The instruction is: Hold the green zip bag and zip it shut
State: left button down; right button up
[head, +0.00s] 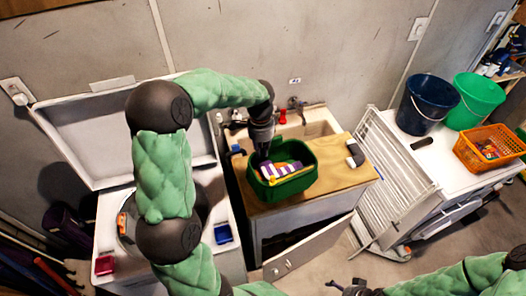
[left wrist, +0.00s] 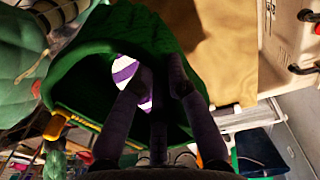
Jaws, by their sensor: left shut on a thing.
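The green zip bag (head: 298,187) stands open on the wooden counter beside the sink. A purple-and-white striped thing (head: 273,170) and a yellow strip show at its opening. My left gripper (head: 264,155) reaches down to the bag's back left side and is shut on the bag. In the left wrist view its fingers (left wrist: 158,85) are a little apart against the green bag (left wrist: 95,75), with the striped thing (left wrist: 133,72) behind them. The exact grip is partly hidden. My right gripper (head: 345,289) is low at the bottom edge, away from the bag; its jaws are unclear.
The counter (head: 335,170) has bare wood right of the bag, with a dark-and-white object (head: 355,153) there. The sink (head: 310,122) is behind. A white drying rack (head: 375,180), two buckets (head: 428,105) and an orange basket (head: 490,148) stand right. An open-lidded white washer is left.

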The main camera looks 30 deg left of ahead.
pick_arm(q)
jog(key=w+a+p, duration=0.3)
jog(key=w+a, duration=0.2)
jog(key=a, duration=0.4)
jog(key=shift+w+a+p, duration=0.15)
jog(key=shift+w+p, duration=0.15)
jog(key=shift+w, duration=0.05)
dwell(1.4)
notch_tip(320, 180, down, 13)
jog(key=b, duration=0.7)
dwell(4.1)
